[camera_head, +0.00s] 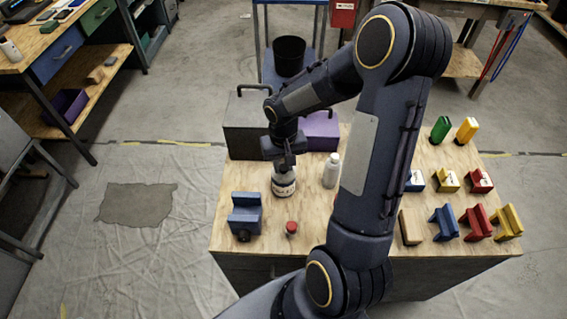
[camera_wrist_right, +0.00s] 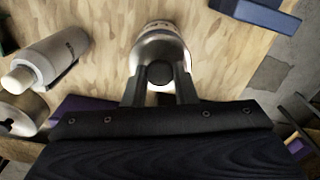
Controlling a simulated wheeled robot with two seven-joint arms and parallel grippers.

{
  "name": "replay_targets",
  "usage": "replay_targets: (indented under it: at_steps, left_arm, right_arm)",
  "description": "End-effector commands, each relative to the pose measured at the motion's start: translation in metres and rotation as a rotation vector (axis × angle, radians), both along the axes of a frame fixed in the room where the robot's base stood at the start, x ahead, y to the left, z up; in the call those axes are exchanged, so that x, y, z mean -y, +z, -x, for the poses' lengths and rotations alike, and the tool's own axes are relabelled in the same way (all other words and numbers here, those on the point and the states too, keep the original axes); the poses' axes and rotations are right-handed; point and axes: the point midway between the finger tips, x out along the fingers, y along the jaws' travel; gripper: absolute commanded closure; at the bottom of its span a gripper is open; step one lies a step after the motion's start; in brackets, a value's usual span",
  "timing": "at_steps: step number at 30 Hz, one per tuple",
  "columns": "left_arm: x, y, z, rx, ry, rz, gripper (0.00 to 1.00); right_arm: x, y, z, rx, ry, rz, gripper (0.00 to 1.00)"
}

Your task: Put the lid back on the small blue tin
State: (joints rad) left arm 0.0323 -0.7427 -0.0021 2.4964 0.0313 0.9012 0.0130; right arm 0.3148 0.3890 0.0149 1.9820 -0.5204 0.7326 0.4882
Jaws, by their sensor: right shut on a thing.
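My right gripper (camera_head: 286,166) points down at the work table and is shut on a dark round knob (camera_wrist_right: 159,73), which shows between its two fingers in the wrist view. Beyond the knob is a pale, shiny lid or rim of a small tin (camera_wrist_right: 157,44). In the head view the tin (camera_head: 284,187) stands upright under the gripper, with a pale label and dark marks. Its blue colour is not clear. The gripper hides its top, and I cannot tell whether the lid touches the tin all round. My left gripper is not in view.
A white bottle (camera_head: 331,170) stands right of the tin; a blue vise-like block (camera_head: 245,214) and a red-topped item (camera_head: 291,228) are in front. A dark toolbox (camera_head: 247,125) and a purple box (camera_head: 320,131) stand behind. Several coloured blocks (camera_head: 477,222) fill the table's right side.

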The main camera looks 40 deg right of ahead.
Motion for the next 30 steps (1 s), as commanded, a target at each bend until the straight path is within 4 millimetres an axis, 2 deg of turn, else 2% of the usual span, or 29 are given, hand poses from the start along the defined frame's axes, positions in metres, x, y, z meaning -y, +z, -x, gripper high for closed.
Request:
replay_targets:
  at_steps: [11, 12, 16, 17, 23, 27, 30]
  left_arm:
    - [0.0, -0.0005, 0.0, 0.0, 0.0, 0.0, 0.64]
    - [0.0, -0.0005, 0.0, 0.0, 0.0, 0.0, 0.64]
    - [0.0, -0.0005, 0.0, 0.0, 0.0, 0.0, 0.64]
    - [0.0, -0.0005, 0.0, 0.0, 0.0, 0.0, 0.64]
    - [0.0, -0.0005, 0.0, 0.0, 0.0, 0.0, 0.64]
    - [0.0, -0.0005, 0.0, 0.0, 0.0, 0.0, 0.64]
    - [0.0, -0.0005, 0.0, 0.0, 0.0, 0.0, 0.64]
  right_arm:
    - [0.0, 0.0001, -0.0002, 0.001, 0.0, 0.0, 0.96]
    - [0.0, 0.0001, -0.0002, 0.001, 0.001, 0.0, 0.7]
    - [0.0, 0.0001, -0.0002, 0.001, 0.001, 0.0, 0.53]
    - [0.0, 0.0, -0.0002, 0.001, 0.001, 0.0, 0.49]
    - [-0.0001, 0.0, -0.0001, 0.0, 0.001, 0.0, 0.48]
    - [-0.0001, 0.0, -0.0001, 0.0, 0.001, 0.0, 0.3]
    - [-0.0001, 0.0, -0.0001, 0.0, 0.001, 0.0, 0.28]
